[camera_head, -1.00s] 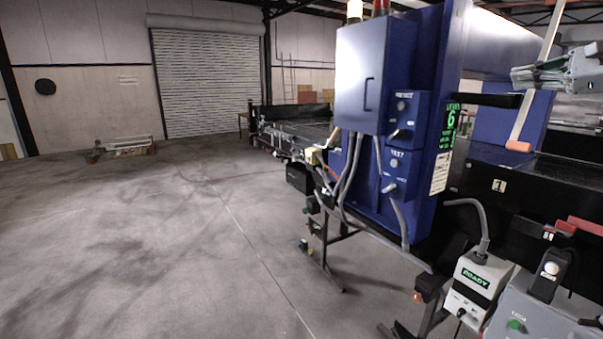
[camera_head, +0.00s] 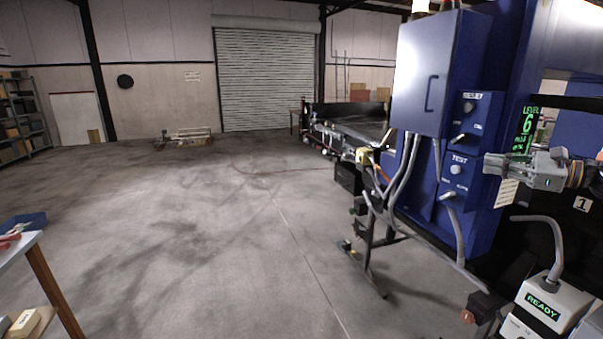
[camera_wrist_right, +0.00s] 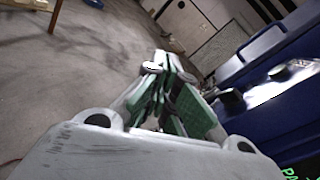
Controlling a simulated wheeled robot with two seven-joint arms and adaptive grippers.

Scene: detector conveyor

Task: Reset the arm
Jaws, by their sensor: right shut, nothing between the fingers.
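My right gripper (camera_head: 498,163) comes in from the right edge in the head view, in front of the blue detector cabinet (camera_head: 432,75) and near its TEST panel. In the right wrist view the gripper (camera_wrist_right: 160,75) has its green-padded fingers together with nothing between them. The cabinet's blue side and a switch show to the right there (camera_wrist_right: 282,72). The panel carries a RESET button (camera_head: 468,107) and a TEST button (camera_head: 457,169), each with a lever switch below. A green LEVEL 6 display (camera_head: 523,130) is partly behind the gripper. My left gripper is not in view.
A box reading READY (camera_head: 545,306) stands at the lower right. The conveyor (camera_head: 350,132) runs back behind the cabinet. A table (camera_head: 22,243) with a blue tray (camera_head: 22,224) is at the left edge. Shelves (camera_head: 22,115) stand far left. The middle floor is clear.

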